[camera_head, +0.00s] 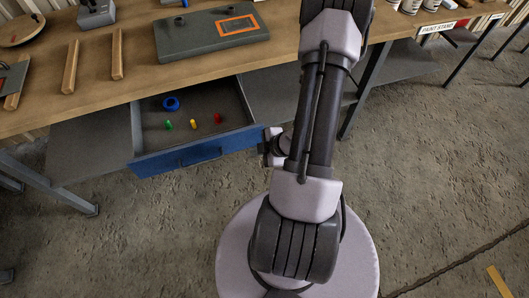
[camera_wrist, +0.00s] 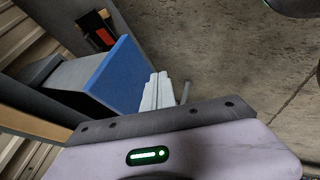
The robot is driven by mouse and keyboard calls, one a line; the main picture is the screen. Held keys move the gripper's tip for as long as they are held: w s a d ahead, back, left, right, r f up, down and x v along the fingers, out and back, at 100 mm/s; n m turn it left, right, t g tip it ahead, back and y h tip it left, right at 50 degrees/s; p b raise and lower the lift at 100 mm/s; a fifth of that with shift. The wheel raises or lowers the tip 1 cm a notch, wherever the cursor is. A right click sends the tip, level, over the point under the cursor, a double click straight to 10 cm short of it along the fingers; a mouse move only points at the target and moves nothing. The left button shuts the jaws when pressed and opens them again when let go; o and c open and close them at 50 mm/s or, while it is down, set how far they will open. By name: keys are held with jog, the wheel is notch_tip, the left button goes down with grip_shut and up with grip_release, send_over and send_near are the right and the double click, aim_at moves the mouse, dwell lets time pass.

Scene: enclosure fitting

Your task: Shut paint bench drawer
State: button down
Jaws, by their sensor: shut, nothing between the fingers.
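The paint bench drawer (camera_head: 185,155) is pulled out from under the wooden bench top, with its blue front facing the open floor. A blue ring (camera_head: 171,103) and small green (camera_head: 167,124), yellow (camera_head: 193,124) and red (camera_head: 217,118) pieces lie inside. In the wrist view the blue drawer front (camera_wrist: 118,75) stands just left of my gripper (camera_wrist: 158,88). My gripper's pale fingers are together and empty, close to the front's edge; I cannot tell whether they touch. In the head view my arm hides most of the gripper, right of the drawer.
The bench top (camera_head: 140,70) holds a grey plate (camera_head: 205,35) with an orange outline, wooden strips (camera_head: 71,66) and a round wooden piece (camera_head: 20,30). Cans (camera_head: 411,5) stand at the back right. Bench legs (camera_head: 362,90) flank the drawer. The concrete floor in front is mostly clear.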

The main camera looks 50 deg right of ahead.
aim_at(246, 144)
jog(key=shift+w+d+r, duration=0.15)
jog(key=shift+w+d, duration=0.4)
jog(key=shift+w, duration=0.2)
jog(key=shift+w+d+r, duration=0.1)
jog(key=shift+w+d, duration=0.45)
jog(key=shift+w, duration=0.2)
